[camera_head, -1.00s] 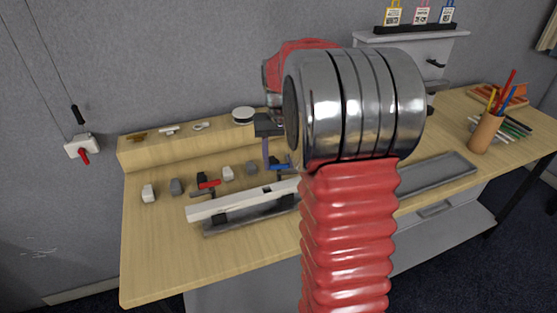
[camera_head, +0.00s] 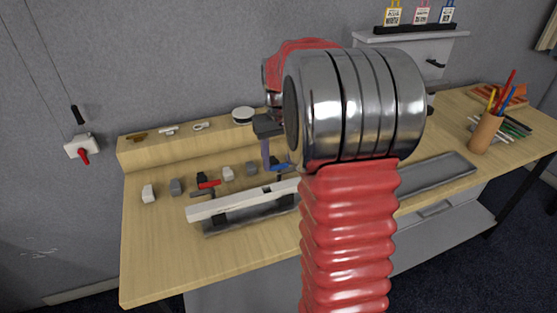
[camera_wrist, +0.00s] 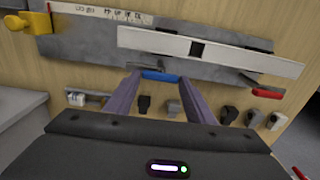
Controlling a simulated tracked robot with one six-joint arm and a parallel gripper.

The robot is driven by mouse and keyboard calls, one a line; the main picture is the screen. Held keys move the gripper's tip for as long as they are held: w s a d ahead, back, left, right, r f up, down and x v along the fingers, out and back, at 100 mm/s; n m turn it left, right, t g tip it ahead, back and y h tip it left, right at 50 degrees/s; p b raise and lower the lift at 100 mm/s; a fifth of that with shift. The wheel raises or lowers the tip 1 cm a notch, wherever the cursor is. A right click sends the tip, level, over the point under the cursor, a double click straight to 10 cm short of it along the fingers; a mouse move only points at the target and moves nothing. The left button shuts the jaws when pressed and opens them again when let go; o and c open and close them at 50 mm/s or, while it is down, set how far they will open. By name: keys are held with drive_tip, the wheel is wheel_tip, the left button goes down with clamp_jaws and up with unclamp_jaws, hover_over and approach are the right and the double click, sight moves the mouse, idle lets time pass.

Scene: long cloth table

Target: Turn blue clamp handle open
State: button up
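The blue clamp handle (camera_wrist: 159,76) lies between my two fingertips in the wrist view, at the edge of the grey rail (camera_wrist: 85,40). It also shows in the head view (camera_head: 281,167), beside my finger and partly hidden by my arm. My gripper (camera_wrist: 160,80) is open, with one finger near each end of the handle. I cannot tell whether either finger touches it. The clamp body is mostly hidden. A white bar (camera_wrist: 235,54) lies along the rail.
A second clamp with a red handle (camera_wrist: 267,93) stands farther along the bar. Several small grey, black and white blocks (camera_head: 176,187) line the table behind the rail. A raised wooden shelf (camera_head: 160,152) runs along the wall. The front left of the table is clear.

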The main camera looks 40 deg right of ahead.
sight(279, 165)
drive_tip(key=o, duration=0.4)
drive_tip(key=shift+s, duration=0.1)
wheel_tip(279, 165, up, 14)
drive_tip(key=shift+f, duration=0.2)
idle(0.4)
idle(0.5)
